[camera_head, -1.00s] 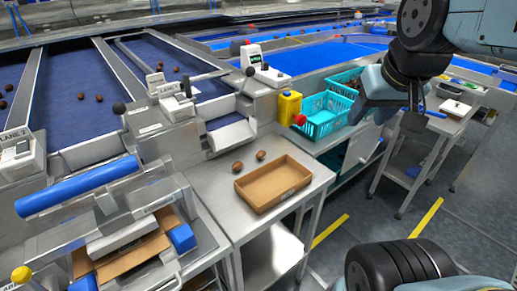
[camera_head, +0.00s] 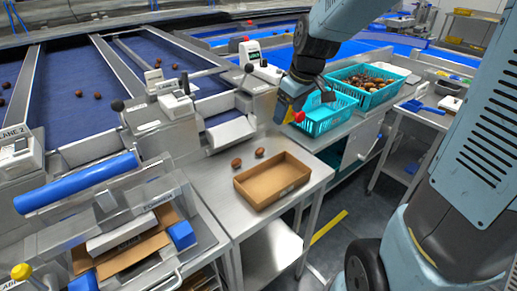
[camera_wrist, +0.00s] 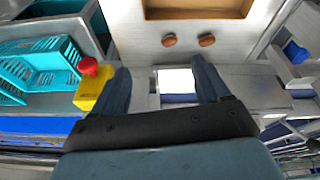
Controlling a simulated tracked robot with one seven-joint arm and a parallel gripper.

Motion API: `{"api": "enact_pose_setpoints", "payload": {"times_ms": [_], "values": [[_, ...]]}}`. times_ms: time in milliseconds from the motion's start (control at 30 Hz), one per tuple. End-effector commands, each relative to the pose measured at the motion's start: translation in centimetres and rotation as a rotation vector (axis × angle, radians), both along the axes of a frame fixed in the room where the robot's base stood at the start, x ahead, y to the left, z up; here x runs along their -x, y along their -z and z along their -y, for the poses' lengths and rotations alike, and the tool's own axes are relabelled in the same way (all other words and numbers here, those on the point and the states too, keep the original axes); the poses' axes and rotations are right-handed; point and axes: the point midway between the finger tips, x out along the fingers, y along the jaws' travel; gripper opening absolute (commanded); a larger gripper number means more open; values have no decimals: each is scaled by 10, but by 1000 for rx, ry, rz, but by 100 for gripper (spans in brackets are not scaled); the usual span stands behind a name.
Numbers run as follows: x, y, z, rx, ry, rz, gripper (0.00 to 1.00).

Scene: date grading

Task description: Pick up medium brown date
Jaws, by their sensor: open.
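Two brown dates lie apart on the steel table (camera_head: 215,180), behind the cardboard tray. The left date (camera_head: 236,163) shows on the right in the wrist view (camera_wrist: 207,40), where it looks slightly lighter. The other date (camera_head: 260,152) shows on the left in the wrist view (camera_wrist: 169,40) and looks redder. I cannot tell for sure which is the medium brown one. My gripper (camera_wrist: 162,68) is open and empty, with both dates ahead of its fingertips and clear of them. In the head view it hangs beside the yellow button box, above and right of the dates.
The open cardboard tray (camera_head: 272,203) looks empty. A yellow box with a red button (camera_wrist: 92,85) stands close beside my left finger. A teal basket (camera_head: 335,127) and a filled teal crate (camera_head: 390,98) stand to the right. Blue sorting lanes (camera_head: 75,120) lie behind.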

Motion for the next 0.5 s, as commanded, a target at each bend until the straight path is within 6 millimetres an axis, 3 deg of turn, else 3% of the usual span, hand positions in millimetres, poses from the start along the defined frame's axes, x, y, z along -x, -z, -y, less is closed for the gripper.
{"api": "enact_pose_setpoints", "payload": {"times_ms": [200,500], "values": [[-29,36,-26,-20,-133,-27,76],[-41,61,-39,-31,-189,-36,76]]}}
